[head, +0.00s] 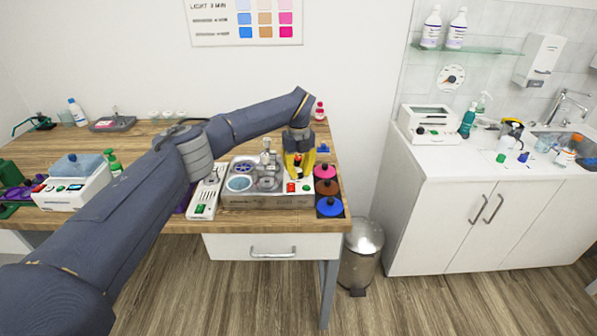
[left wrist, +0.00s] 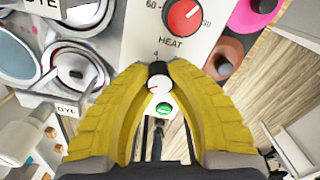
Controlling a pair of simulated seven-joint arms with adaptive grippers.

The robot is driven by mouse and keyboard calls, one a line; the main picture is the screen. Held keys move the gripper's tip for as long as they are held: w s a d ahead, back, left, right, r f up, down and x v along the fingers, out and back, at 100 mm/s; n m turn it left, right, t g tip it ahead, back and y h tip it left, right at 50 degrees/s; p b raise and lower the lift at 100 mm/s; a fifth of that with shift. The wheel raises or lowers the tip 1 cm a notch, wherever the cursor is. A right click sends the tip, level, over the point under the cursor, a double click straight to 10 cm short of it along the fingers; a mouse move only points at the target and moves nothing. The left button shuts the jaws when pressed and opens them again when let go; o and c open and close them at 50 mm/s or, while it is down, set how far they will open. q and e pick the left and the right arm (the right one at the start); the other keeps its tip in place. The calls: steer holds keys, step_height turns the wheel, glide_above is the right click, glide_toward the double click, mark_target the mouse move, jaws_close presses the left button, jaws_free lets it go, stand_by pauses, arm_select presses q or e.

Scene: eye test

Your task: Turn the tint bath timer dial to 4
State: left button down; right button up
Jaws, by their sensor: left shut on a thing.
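The tint bath (head: 265,201) is a metal unit with round pots and a white control panel near the table's front edge. My left gripper (head: 298,172) has yellow fingers and points down at this panel. In the left wrist view, its fingertips (left wrist: 160,70) are closed around a small black and white dial (left wrist: 159,86). The dial has a red mark on its face, pointing left in the picture. A printed figure, seemingly 4, shows just beyond the dial; the rest of its scale is hidden by the fingers. My right gripper is not in view.
A red HEAT dial (left wrist: 185,17) sits beyond the fingertips, and a green button (left wrist: 163,110) lies between the fingers. Pink, brown and blue lidded pots (head: 327,188) stand right of the bath. A white strip-shaped device (head: 205,197) lies left of it.

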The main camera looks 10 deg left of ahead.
arm_select(q)
steer(key=m, duration=1.5)
steer(key=shift+m, duration=2.5)
steer(key=c, duration=1.1)
jaws_free()
